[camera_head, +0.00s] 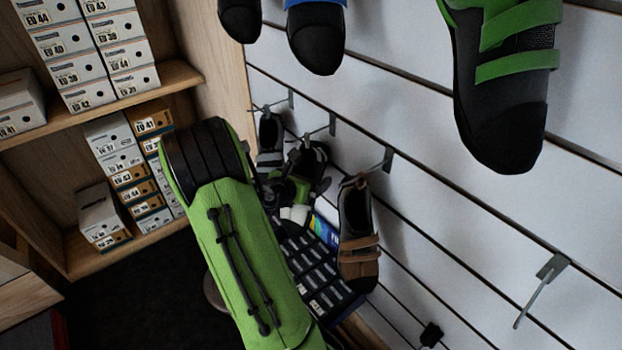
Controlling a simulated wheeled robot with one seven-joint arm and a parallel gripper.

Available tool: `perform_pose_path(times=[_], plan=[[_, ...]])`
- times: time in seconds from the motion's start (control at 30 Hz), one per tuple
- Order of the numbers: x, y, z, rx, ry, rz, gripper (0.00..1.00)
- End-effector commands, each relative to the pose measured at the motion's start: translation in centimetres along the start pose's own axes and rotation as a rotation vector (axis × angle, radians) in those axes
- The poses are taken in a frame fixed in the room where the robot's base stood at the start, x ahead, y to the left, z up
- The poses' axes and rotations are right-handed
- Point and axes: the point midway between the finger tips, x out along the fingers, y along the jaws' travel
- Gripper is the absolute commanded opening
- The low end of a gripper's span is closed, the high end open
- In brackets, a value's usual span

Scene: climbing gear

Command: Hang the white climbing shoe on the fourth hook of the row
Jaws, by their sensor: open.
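The row of hooks runs along the white slatted wall. The fourth hook (537,290), counted from the far left, is bare. The third hook (388,160) holds a brown and black shoe (358,240), and the first hook (290,98) holds a grey shoe (268,142). No white climbing shoe can be clearly picked out. My gripper (298,212) is open, small and partly hidden behind my green arm, left of the brown shoe; its fingertips are unclear.
Larger shoes hang above, among them a green and black one (505,85) and a blue and black one (316,38). A dark rack of small boxes (318,272) stands below the hooks. Shelves with shoe boxes (75,70) fill the left. Wall around the fourth hook is free.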

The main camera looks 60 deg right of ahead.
Motion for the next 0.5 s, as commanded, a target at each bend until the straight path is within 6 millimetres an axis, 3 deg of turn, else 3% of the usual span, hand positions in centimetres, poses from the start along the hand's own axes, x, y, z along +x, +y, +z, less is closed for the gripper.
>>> perform_pose_path(times=[0.2, 0.5], plan=[[0.01, 0.02, 0.03, 0.000, 0.000, 0.001, 0.98], [-0.01, 0.02, 0.03, 0.000, 0.000, 0.000, 0.52]])
